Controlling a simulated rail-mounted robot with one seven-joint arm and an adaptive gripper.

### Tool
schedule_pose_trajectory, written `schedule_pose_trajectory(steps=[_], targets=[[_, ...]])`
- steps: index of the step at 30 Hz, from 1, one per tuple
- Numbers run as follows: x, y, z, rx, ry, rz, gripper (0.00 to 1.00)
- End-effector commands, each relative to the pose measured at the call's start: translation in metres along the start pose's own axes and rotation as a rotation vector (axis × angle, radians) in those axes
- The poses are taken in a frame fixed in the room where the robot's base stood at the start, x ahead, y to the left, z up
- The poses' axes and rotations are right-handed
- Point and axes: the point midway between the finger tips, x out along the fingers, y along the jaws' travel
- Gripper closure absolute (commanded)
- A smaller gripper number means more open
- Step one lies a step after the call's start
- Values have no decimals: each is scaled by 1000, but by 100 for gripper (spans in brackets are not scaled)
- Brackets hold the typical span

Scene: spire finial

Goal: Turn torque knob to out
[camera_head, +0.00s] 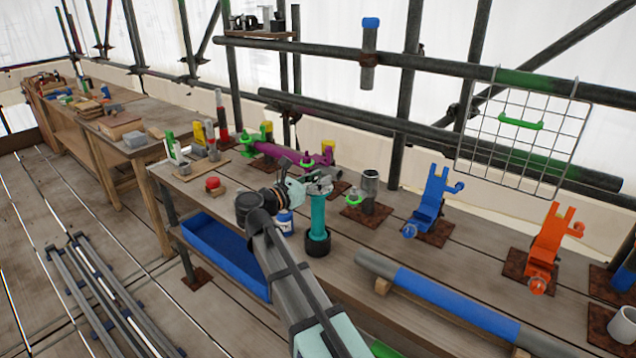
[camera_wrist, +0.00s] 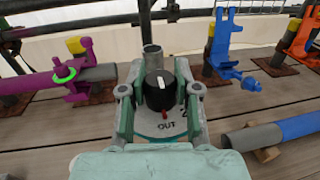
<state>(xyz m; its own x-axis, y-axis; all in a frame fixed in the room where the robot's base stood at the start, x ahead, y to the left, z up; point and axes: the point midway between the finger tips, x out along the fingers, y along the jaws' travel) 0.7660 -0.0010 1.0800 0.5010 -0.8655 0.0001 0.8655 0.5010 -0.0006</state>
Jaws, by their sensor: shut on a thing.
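The torque knob (camera_wrist: 159,92) is black and round with a white pointer mark on its top, seen in the wrist view. A small red mark shows at its near lower edge. The word "OUT" is printed on the pale face just below the knob in the picture. My gripper (camera_wrist: 160,98) has one finger on each side of the knob and is shut on it. In the head view, my gripper (camera_head: 318,184) is at the top of an upright teal cylinder (camera_head: 318,212) with a black foot on the bench. The knob is hard to make out there.
A grey pipe post (camera_head: 370,187) stands behind. Blue (camera_head: 430,205) and orange (camera_head: 548,245) brackets stand to the right. A grey-and-blue pipe (camera_head: 440,295) lies in front. A magenta pipe clamp (camera_head: 285,154), red button (camera_head: 212,183) and blue-white jar (camera_head: 285,222) are near.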

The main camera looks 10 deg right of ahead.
Motion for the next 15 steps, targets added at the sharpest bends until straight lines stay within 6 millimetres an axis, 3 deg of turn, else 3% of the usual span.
schedule_pose_trajectory(steps=[9, 10, 11, 12, 15], targets=[[0, -1, 1, 0, -2, -3, 100], [0, -1, 1, 0, -1, -3, 58], [0, -1, 1, 0, -1, -2, 48], [0, -1, 1, 0, -1, -2, 42], [0, -1, 0, 0, -1, -2, 42]])
